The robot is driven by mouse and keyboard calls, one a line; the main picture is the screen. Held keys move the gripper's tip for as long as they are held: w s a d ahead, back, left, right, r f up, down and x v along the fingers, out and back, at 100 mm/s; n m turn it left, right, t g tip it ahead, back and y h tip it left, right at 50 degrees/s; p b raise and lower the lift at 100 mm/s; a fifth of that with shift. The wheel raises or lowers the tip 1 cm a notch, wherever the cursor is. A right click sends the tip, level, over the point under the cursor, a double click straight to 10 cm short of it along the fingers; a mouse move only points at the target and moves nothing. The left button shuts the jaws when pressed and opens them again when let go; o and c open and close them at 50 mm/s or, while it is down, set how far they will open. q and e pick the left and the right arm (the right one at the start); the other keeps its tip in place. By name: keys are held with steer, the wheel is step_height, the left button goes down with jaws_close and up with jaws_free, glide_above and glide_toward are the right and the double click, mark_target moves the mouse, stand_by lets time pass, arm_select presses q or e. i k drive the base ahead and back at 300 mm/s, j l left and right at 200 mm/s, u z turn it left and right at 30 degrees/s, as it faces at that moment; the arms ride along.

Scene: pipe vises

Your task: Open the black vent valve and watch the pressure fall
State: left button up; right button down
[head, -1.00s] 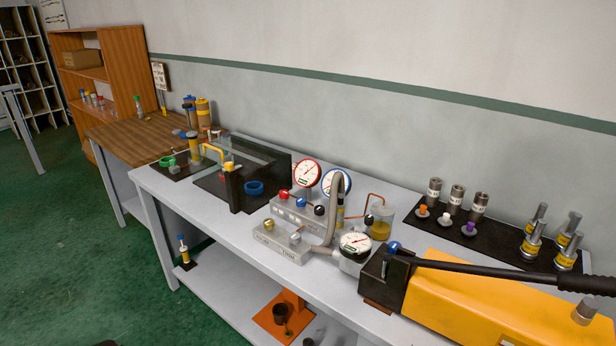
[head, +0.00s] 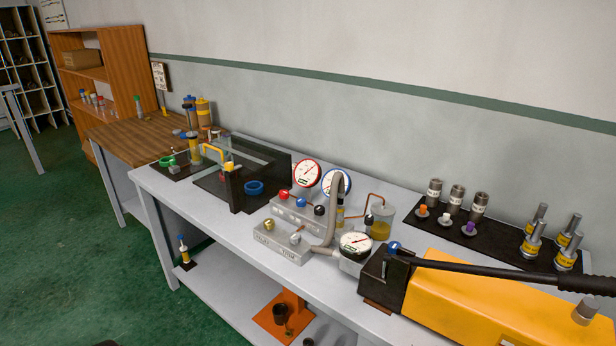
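A grey manifold block on the bench carries a red knob (head: 284,195), a blue knob (head: 301,202) and a black knob (head: 320,210), which looks like the black vent valve. A red-rimmed gauge (head: 307,173) and a blue-rimmed gauge (head: 338,181) stand behind it. A white-faced gauge (head: 356,244) sits in front, beside the yellow pump (head: 490,300). The gauge readings are too small to tell. A second dark knob (head: 369,219) shows near the jar. Neither of my grippers is in view.
A front block (head: 284,246) with brass and silver knobs joins a thick grey hose (head: 333,210). A jar of yellow liquid (head: 382,222) stands behind. The pump's long black handle (head: 480,268) reaches right. The bench (head: 215,220) is clear along its front left edge.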

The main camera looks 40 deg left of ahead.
mark_target(318, 210)
steer(key=u, duration=1.25)
steer(key=i+j, duration=0.6)
steer(key=j+z, duration=0.05)
steer(key=j, duration=0.05)
